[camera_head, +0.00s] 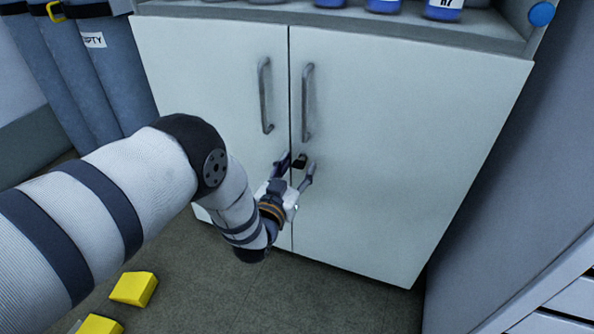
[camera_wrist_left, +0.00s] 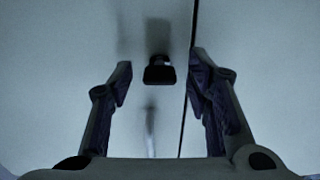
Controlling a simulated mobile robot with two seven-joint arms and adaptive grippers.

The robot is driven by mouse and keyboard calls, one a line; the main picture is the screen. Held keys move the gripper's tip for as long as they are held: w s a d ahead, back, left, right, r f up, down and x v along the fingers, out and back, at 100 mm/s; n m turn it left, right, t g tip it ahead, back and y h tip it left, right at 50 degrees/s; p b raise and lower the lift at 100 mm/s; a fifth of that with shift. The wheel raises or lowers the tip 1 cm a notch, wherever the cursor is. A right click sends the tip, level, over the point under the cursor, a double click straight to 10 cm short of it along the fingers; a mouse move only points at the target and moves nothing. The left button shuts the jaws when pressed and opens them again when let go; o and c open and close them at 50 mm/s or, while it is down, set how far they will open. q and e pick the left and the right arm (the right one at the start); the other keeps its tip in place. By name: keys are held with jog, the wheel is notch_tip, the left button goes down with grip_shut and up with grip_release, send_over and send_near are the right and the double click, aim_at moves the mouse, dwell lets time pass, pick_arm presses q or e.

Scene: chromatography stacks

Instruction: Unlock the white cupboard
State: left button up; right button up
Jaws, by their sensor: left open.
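The white cupboard (camera_head: 400,130) has two closed doors with a grey bar handle on each, the left handle (camera_head: 265,95) and the right handle (camera_head: 307,102). A small dark key or lock knob (camera_head: 300,161) sticks out near the door gap, below the handles. It also shows in the left wrist view (camera_wrist_left: 159,70). My left gripper (camera_head: 297,170) is open in front of the doors. Its two fingers are on either side of the dark knob in the picture, and the knob lies a little beyond the fingertips in the wrist view. I cannot tell any contact. My right gripper is not in view.
Blue-labelled containers (camera_head: 385,5) stand on the shelf above the doors. Grey cylinders (camera_head: 105,60) stand at the left. Yellow blocks (camera_head: 134,288) lie on the floor at lower left. A grey drawer unit (camera_head: 560,300) is at the right. The floor before the cupboard is otherwise clear.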

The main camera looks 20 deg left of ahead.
pick_arm(q)
grip_shut()
jog(key=n+p, duration=0.1)
jog(key=n, duration=0.3)
jog(key=shift+r+n, duration=0.1)
jog(key=shift+n, duration=0.2)
jog(key=n, duration=0.4)
jog(key=shift+n, duration=0.3)
jog(key=n, duration=0.4)
jog(key=shift+n, duration=0.3)
jog(key=shift+n+b, duration=0.4)
jog(key=shift+n, duration=1.6)
